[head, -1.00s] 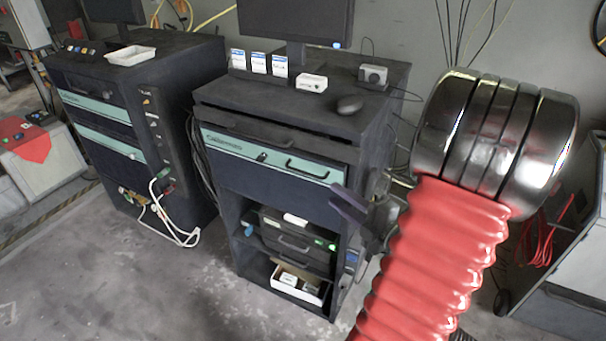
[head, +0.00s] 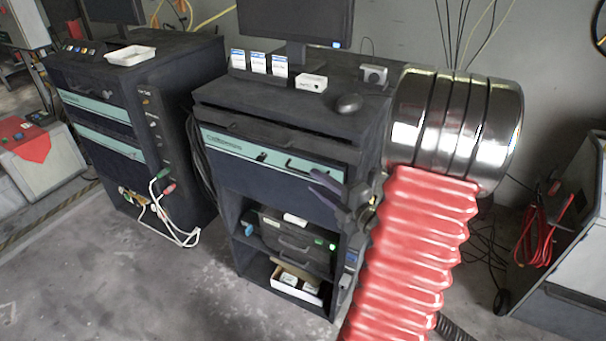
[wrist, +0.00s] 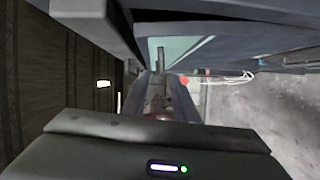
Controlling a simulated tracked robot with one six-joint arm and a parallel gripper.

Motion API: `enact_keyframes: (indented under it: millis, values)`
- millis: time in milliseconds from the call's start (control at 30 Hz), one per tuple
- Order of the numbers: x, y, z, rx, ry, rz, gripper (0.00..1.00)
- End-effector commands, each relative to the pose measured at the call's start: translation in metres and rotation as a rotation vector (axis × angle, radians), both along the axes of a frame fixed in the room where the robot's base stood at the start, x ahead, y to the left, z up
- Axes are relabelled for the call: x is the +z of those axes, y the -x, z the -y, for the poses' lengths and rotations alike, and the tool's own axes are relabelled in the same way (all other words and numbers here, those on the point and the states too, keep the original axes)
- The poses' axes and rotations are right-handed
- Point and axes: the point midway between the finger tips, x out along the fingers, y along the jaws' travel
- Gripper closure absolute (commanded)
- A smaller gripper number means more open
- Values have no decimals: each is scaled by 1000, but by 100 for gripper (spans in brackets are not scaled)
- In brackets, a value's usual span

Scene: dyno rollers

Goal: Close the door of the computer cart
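The computer cart (head: 222,200) stands in the middle of the head view, a dark cabinet with a monitor on top. Its upper front panel (head: 270,155) has a teal stripe and a handle. The lower compartment is open at the front, with equipment (head: 290,245) on its shelves. I cannot clearly make out a door leaf; the arm hides part of the cart's right side. My gripper (head: 322,187) is in front of the cart's right front edge, its dark fingers apart and empty. In the wrist view, a teal-and-dark panel (wrist: 186,48) lies close ahead of my gripper (wrist: 168,98).
A second dark cabinet (head: 130,150) with teal stripes stands at left, with cables at its foot. A white box (head: 297,285) sits low in the cart. A grey machine (head: 560,270) stands at right. The floor (head: 130,290) in front is clear.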

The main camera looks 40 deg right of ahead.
Motion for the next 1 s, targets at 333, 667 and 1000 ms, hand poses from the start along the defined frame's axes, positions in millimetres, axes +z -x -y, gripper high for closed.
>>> enact_keyframes:
  millis: [333, 667, 1000]
  values:
    - [-2, -42, 1, 3, 0, -1, 74]
    - [-2, -63, 3, 0, 0, 0, 74]
    - [-2, -63, 3, 0, -1, 0, 81]
